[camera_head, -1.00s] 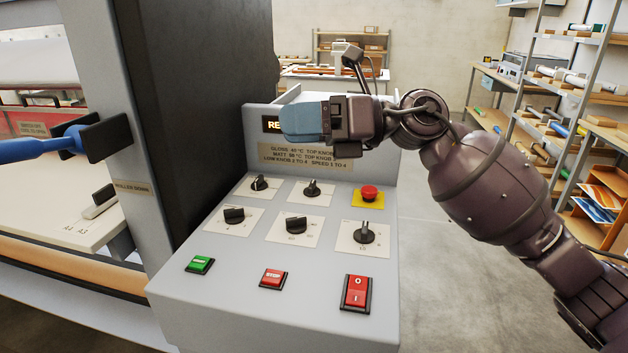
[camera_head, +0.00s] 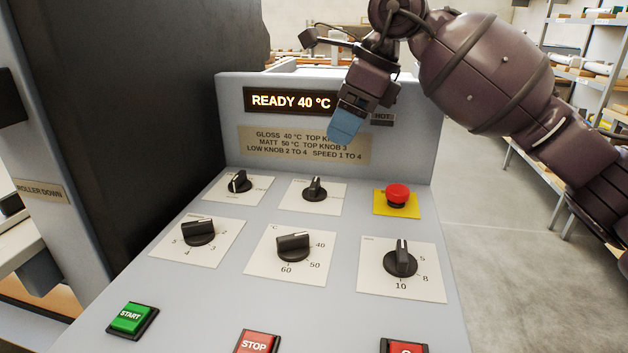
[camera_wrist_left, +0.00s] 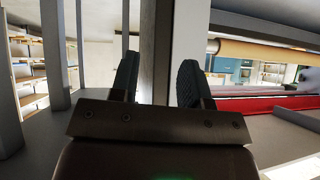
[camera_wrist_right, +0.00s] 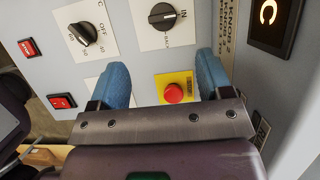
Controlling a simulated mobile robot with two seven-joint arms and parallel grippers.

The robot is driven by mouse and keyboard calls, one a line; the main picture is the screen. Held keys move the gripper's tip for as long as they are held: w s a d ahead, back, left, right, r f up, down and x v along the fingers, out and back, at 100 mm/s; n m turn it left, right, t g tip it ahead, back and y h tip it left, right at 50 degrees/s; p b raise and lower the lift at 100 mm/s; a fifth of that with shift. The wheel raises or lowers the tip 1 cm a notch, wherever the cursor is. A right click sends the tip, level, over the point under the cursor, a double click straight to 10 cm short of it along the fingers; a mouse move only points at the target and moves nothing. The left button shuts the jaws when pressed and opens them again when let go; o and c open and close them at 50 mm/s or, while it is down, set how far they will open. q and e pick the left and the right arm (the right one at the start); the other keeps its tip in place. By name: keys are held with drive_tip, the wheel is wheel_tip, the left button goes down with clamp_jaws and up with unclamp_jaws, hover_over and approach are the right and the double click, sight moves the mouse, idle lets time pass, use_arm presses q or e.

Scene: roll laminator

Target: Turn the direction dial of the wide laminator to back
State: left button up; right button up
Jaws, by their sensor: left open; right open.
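The direction dial (camera_head: 314,189) is the black knob in the middle of the upper row on the wide laminator's panel (camera_head: 205,265). In the right wrist view the dial (camera_wrist_right: 162,16) is at the top, with lettering that looks like "IN" and "BACK". Its white mark points toward the display panel. My right gripper (camera_head: 344,126) is open and empty, with blue fingertips pointing down, above and behind the dial. In the right wrist view my gripper (camera_wrist_right: 159,80) has the red button between its fingers in the picture. My left gripper (camera_wrist_left: 157,80) is open and empty, away from the dials.
A red emergency button (camera_head: 397,195) on a yellow plate is right of the dial. Another knob (camera_head: 239,183) is left. Speed and temperature knobs (camera_head: 293,247) sit in front. The display (camera_head: 290,101) reads READY 40 °C. A dark housing (camera_head: 150,110) rises at left.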

sight(316, 183)
drive_tip(key=x, duration=0.3)
drive_tip(key=b+x, duration=0.1)
drive_tip(key=x, duration=0.3)
drive_tip(key=b+x, duration=0.1)
drive_tip(key=x, duration=0.3)
drive_tip(key=shift+w+d+f, duration=0.2)
drive_tip(key=shift+w+f, duration=0.05)
drive_tip(key=shift+r, duration=0.1)
drive_tip(key=c, duration=0.9)
